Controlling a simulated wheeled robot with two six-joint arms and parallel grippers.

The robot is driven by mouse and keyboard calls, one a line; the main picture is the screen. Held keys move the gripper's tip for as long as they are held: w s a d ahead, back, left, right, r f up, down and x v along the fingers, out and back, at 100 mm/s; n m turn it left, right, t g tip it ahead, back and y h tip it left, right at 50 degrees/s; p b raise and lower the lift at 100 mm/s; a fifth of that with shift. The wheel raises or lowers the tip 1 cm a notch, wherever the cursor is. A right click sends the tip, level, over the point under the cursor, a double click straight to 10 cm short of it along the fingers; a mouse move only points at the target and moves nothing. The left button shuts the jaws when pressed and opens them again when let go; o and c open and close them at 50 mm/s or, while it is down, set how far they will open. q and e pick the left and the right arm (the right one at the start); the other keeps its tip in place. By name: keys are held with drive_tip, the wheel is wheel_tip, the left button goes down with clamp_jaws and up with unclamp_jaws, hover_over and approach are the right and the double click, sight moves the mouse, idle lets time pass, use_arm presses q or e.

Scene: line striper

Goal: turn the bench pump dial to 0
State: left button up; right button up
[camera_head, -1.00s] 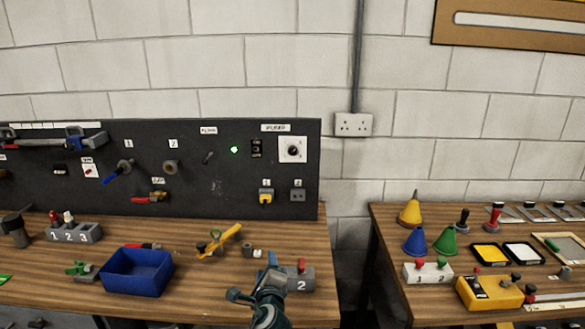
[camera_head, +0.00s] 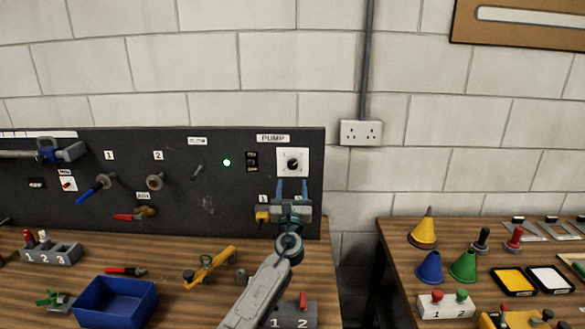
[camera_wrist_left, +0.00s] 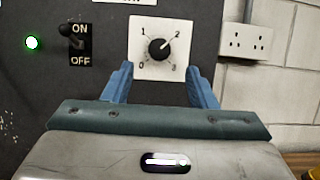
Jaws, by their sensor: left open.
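The pump dial (camera_head: 292,163) is a black round knob on a white square plate, under the PUMP label on the dark panel. In the left wrist view the dial (camera_wrist_left: 159,49) shows the marks 0, 1, 2 and 3, and its white pointer line points up and right toward 2. My left gripper (camera_head: 291,186) is just below the dial in the head view. Its blue fingers (camera_wrist_left: 160,82) are spread apart and empty in the wrist view, below and to either side of the knob, apart from it. My right gripper is not in view.
An ON/OFF switch (camera_wrist_left: 78,42) and a lit green lamp (camera_head: 227,162) are left of the dial. A wall socket (camera_head: 361,132) is to the right. A blue bin (camera_head: 118,302) and a numbered grey block (camera_head: 303,316) are on the bench below.

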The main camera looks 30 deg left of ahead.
sight(292, 168)
use_arm(q)
drive_tip(key=x, duration=0.3)
drive_tip(key=shift+w+a+r+p, duration=0.2)
drive_tip(key=shift+a+p, duration=0.05)
drive_tip(key=shift+p, duration=0.05)
drive_tip(key=x, duration=0.3)
drive_tip(key=shift+w+a+f, duration=0.15)
drive_tip(key=shift+w+f, duration=0.05)
drive_tip(key=shift+w, duration=0.15)
drive_tip(key=shift+r, duration=0.1)
drive_tip(key=shift+c, duration=1.3)
drive_tip(key=c, duration=0.7)
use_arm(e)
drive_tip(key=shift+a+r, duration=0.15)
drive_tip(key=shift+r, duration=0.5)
